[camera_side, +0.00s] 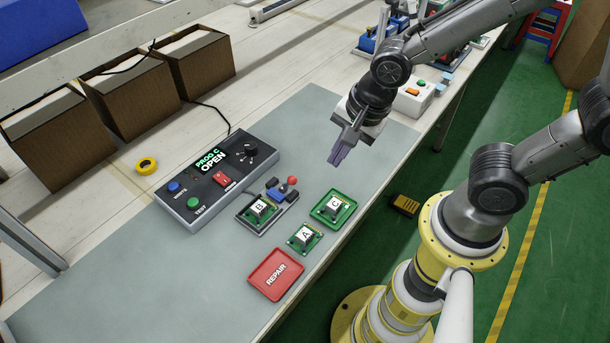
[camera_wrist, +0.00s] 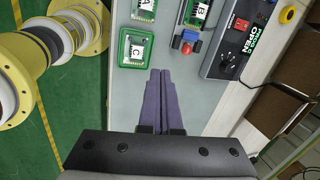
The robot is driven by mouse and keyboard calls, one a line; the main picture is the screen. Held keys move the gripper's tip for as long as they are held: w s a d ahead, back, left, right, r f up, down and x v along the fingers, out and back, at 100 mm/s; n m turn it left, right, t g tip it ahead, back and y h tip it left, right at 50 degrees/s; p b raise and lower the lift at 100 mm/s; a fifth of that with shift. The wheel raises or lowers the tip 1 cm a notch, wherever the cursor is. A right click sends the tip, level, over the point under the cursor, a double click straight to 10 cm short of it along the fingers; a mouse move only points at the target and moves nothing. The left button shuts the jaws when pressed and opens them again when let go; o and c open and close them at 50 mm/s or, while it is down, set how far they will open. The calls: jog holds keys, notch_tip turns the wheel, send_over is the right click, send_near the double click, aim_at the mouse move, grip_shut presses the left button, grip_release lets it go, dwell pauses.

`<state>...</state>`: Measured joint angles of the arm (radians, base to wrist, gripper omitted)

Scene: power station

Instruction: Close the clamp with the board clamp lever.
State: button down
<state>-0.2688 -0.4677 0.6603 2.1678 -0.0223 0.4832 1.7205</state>
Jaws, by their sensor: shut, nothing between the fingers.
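The clamp lever with its red ball knob (camera_side: 292,180) stands at the back right of the dark clamp fixture, beside blue clamp parts (camera_side: 276,195). Board B (camera_side: 260,208) lies in that fixture. The screen (camera_side: 213,158) on the grey programmer box reads "PROG C" and "OPEN". My gripper (camera_side: 338,157) is shut and empty, pointing down above the mat, to the right of the lever and apart from it. In the wrist view the shut purple fingers (camera_wrist: 160,74) point toward the boards, and the red knob (camera_wrist: 187,48) shows just beyond and right of their tips.
Board C sits in a green tray (camera_side: 318,213) and board A (camera_side: 305,238) lies on the mat. A red REPAIR tray (camera_side: 262,280) is in front. The programmer box (camera_side: 195,212) stands left of the fixture. Yellow tape (camera_side: 146,166) and cardboard boxes are at the back left.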

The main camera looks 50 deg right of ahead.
aim_at(289, 184)
jog(key=x, duration=1)
jog(key=shift+f, duration=0.1)
jog(key=shift+w+a+f, duration=0.15)
jog(key=shift+w+a, duration=0.05)
jog(key=shift+w, duration=0.75)
jog(key=shift+w+a+f, duration=0.15)
jog(key=shift+w+a, duration=0.05)
jog(key=shift+w, duration=0.75)
